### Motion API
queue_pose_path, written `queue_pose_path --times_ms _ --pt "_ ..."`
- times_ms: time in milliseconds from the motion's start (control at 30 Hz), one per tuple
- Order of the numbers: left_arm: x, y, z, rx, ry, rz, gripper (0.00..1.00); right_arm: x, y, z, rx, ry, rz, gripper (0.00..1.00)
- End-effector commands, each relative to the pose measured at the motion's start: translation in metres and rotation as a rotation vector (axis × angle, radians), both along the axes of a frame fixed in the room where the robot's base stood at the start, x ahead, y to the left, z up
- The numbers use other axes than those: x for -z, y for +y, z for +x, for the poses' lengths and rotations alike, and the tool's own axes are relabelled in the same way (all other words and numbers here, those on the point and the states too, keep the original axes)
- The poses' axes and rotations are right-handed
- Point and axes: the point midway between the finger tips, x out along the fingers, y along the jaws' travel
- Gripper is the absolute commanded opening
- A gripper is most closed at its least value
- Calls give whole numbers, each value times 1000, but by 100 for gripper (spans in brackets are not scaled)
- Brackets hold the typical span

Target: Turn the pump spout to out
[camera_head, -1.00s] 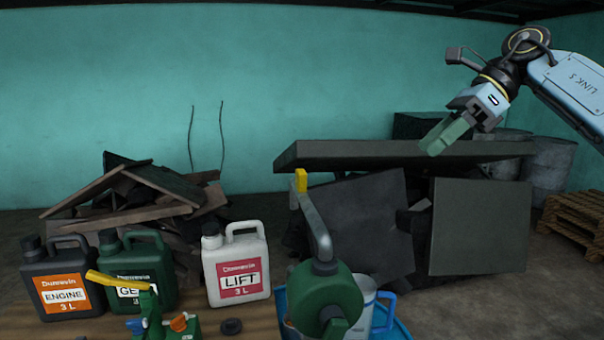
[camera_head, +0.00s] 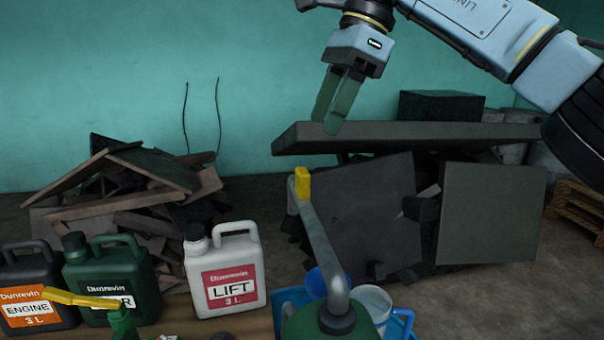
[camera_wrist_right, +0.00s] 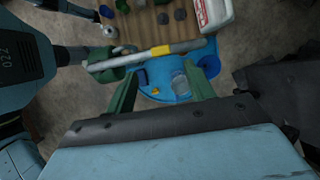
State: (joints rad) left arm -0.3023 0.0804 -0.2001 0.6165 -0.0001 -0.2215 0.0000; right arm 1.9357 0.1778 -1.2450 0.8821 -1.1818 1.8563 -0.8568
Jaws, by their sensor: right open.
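The pump (camera_head: 331,326) has a green body at the bottom of the head view. Its grey spout (camera_head: 320,240) rises from the body and reaches away from me, slightly left, with a yellow band (camera_head: 302,183) near its far end. The spout (camera_wrist_right: 125,60) and its yellow band (camera_wrist_right: 160,50) also show in the right wrist view, beyond the fingertips. My right gripper (camera_head: 328,113) is open and empty, with green fingers pointing down, above and slightly right of the spout in the head view. It does not touch the spout. My left gripper is not in view.
A blue tray (camera_wrist_right: 153,92) lies below the spout, with a clear-looking jug (camera_head: 373,302) on it. White LIFT (camera_head: 232,290), green and black ENGINE (camera_head: 25,307) canisters stand left. A yellow lever (camera_head: 75,298) is in front. Scrap panels (camera_head: 490,220) lie behind.

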Motion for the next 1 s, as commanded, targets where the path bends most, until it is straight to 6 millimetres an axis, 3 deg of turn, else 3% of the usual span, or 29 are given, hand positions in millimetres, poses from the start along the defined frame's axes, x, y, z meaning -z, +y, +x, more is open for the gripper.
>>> queue_pose_path --times_ms 100,200,500,900,1000 --pt "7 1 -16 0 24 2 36 28 9 -2 -1 3 -1 54" --pt "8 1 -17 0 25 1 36 48 17 -4 -1 3 -1 54" --pt "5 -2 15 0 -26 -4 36 88 34 -7 2 2 1 54" --pt "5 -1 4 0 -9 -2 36 95 38 -7 3 1 2 54" --pt "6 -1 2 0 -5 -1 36 95 38 -7 3 1 2 43"
